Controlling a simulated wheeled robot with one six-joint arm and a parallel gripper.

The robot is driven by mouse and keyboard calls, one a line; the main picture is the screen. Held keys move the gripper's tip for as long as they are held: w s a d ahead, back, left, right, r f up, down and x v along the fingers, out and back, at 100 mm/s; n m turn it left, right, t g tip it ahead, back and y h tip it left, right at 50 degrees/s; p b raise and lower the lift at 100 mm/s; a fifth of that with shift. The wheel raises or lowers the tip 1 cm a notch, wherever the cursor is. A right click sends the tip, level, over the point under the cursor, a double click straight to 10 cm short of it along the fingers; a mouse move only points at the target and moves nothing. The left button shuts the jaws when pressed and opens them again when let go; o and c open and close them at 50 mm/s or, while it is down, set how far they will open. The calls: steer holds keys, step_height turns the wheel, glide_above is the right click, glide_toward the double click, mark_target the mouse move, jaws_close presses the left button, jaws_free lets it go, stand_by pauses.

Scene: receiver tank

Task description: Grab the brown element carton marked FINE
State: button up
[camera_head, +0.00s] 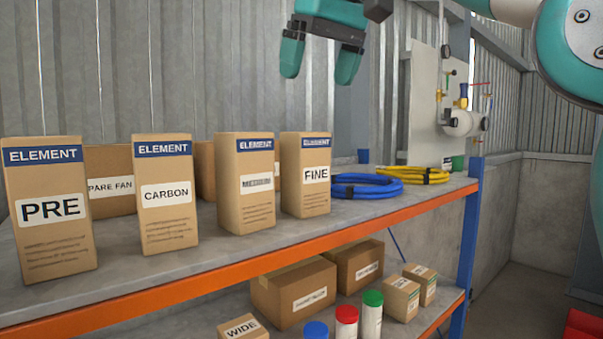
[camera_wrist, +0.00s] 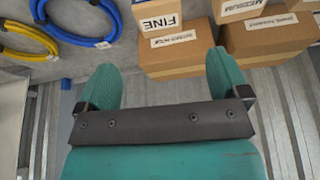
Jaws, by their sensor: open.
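The brown FINE carton (camera_head: 306,190) stands upright on the top shelf, at the right end of a row of ELEMENT cartons, with a blue band and a white FINE label. Its labelled end also shows at the top of the wrist view (camera_wrist: 158,16). My gripper (camera_head: 320,75) is open and empty, above and behind the carton in the head view. In the wrist view my gripper's fingers (camera_wrist: 165,78) are apart, with nothing between them, and the carton lies beyond them. The MEDIUM carton (camera_head: 246,195) stands just left of the FINE carton.
The CARBON (camera_head: 167,215) and PRE (camera_head: 50,235) cartons stand farther left on the shelf (camera_head: 330,236). Blue (camera_head: 365,187) and yellow (camera_head: 413,176) hose coils lie to the right. Other boxes (camera_wrist: 183,52) stand behind the row. A corrugated wall (camera_head: 200,60) rises behind.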

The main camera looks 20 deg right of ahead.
mark_target(302, 147)
steer(key=b+x, duration=0.1)
steer(key=x, duration=0.6)
steer(key=shift+f, duration=0.2)
steer(key=b+x, duration=0.3)
steer(key=x, duration=0.1)
steer(key=shift+s+f+b, duration=0.15)
steer(key=shift+f+b, duration=0.1)
steer(key=shift+b, duration=0.15)
steer(key=shift+w+f+b, duration=0.25)
steer(key=shift+f+b, duration=0.1)
steer(key=shift+f, duration=0.1)
steer(key=shift+c, duration=0.2)
steer(key=shift+r, duration=0.1)
steer(key=c, duration=1.1)
